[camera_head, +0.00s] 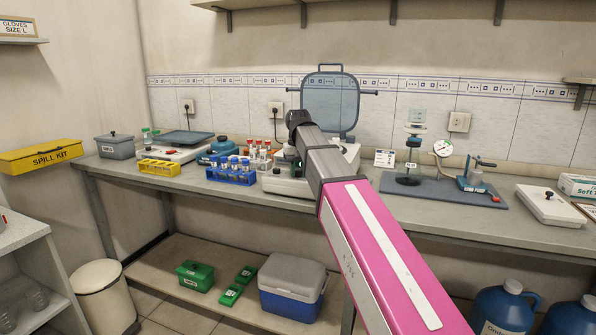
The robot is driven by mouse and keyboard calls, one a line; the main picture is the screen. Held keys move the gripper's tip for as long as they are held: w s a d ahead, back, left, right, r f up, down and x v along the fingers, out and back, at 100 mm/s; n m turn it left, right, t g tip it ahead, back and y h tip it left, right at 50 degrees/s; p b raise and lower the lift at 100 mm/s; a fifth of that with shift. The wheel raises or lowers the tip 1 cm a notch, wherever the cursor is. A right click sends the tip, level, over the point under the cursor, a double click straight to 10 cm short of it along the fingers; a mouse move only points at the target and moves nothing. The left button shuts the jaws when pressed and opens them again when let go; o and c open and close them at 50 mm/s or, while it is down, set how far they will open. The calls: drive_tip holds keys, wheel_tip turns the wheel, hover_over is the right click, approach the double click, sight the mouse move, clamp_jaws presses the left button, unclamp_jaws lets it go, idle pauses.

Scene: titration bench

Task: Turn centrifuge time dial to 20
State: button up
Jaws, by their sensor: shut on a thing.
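The centrifuge (284,186) is a white machine on the bench at the middle. Its grey-blue lid (333,98) stands raised behind it. My arm reaches in from the lower right and covers much of the centrifuge's front and right side. My gripper (291,155) is a small dark shape below the black wrist, at the centrifuge's front. It is shut on the time dial. The dial, its numbers and the fingertips are too small or hidden to read, so the setting cannot be told.
A blue rack (232,176) of blue-capped tubes and red-capped tubes (260,151) stand close left of the centrifuge. A yellow rack (159,168) is farther left. Right of my arm, a grey mat (440,193) holds a gauge (443,148) and a stand. Shelves hang above.

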drive_tip(key=m, duration=0.6)
drive_tip(key=shift+m, duration=0.4)
idle(0.3)
drive_tip(key=o, duration=0.9)
wheel_tip(320, 180, up, 11)
drive_tip(key=shift+f, duration=0.1)
drive_tip(key=shift+a, duration=0.1)
